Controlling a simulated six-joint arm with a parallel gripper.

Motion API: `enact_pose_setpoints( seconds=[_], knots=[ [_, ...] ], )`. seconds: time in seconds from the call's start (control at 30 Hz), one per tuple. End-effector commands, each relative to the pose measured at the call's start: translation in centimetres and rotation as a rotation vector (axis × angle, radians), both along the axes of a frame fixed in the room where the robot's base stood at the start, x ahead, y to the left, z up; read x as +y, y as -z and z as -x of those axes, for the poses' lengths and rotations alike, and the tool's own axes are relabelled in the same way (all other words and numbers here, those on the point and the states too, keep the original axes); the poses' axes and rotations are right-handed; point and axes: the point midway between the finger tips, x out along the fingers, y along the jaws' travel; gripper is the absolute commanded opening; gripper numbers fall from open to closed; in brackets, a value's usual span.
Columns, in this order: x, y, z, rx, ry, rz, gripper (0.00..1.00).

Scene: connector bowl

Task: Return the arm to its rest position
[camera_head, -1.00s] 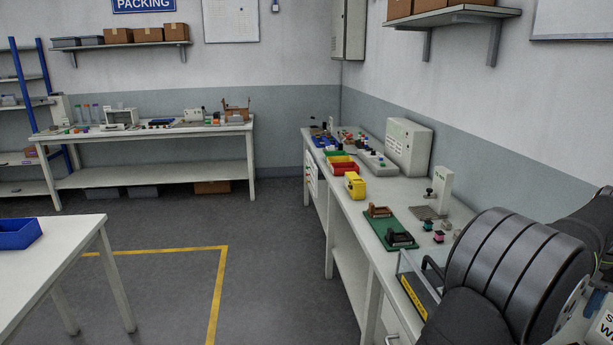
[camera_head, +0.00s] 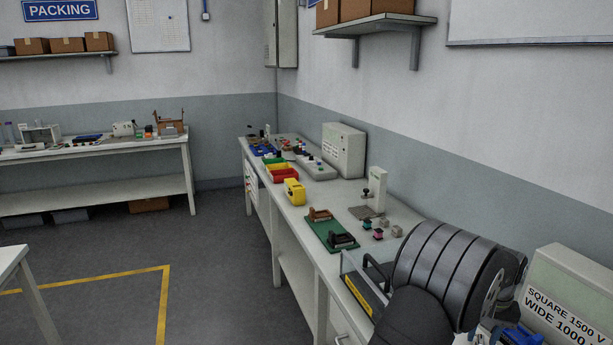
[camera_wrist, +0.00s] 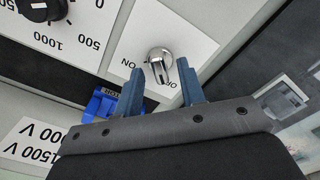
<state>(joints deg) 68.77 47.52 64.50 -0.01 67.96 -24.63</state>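My gripper (camera_wrist: 158,73) shows in the wrist view with two blue-grey fingers spread apart and nothing held between them. A silver switch knob (camera_wrist: 160,60) on a white ON/OFF plate shows in the gap beyond the fingertips, with space visible on both sides of it. A dark rounded shape (camera_head: 413,318) at the bottom, perhaps part of my arm, covers part of the bench there.
A tester box marked SQUARE 1500 V (camera_head: 572,296) stands at lower right; its black dial (camera_wrist: 42,8) is near my gripper. A blue part (camera_wrist: 102,103) lies close by the left finger. A green fixture board (camera_head: 325,237) lies farther along.

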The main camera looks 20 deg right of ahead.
Motion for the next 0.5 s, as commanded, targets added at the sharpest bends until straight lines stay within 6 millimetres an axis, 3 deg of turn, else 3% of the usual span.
enact_pose_setpoints(
  seconds=[0.5],
  knots=[
    [-0.01,0.24,0.0,-0.001,0.001,0.001,0.36]
  ],
)
